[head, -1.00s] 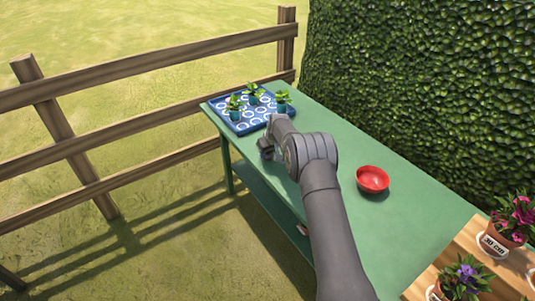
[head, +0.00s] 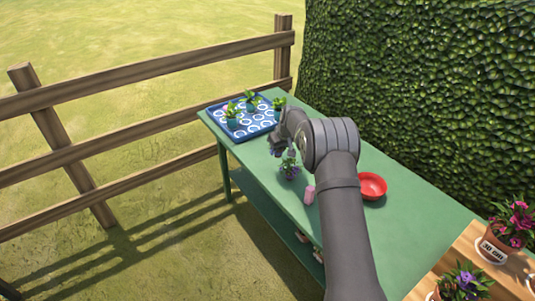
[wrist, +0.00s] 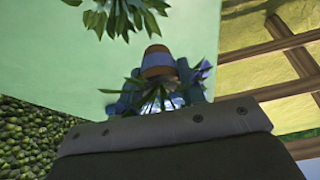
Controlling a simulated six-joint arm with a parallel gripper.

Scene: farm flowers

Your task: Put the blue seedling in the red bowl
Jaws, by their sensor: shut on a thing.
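My gripper (head: 277,147) is above the green table's left part, near the tray. In the wrist view my gripper (wrist: 155,100) is shut on the blue seedling (wrist: 158,62), a leafy plant in a terracotta pot with a pale band. Blue-violet petals show at its right side, and my fingers hide part of the leaves. In the head view my gripper mostly hides it. The red bowl (head: 373,186) stands on the table to the right of my arm, which covers its left edge.
A blue tray (head: 237,132) with several green seedlings stands at the table's far left end. A purple-flowered plant (head: 290,168) and a small pink thing (head: 309,194) are near the table's front edge. Flower pots (head: 495,245) stand on a wooden board at lower right. The hedge borders the back.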

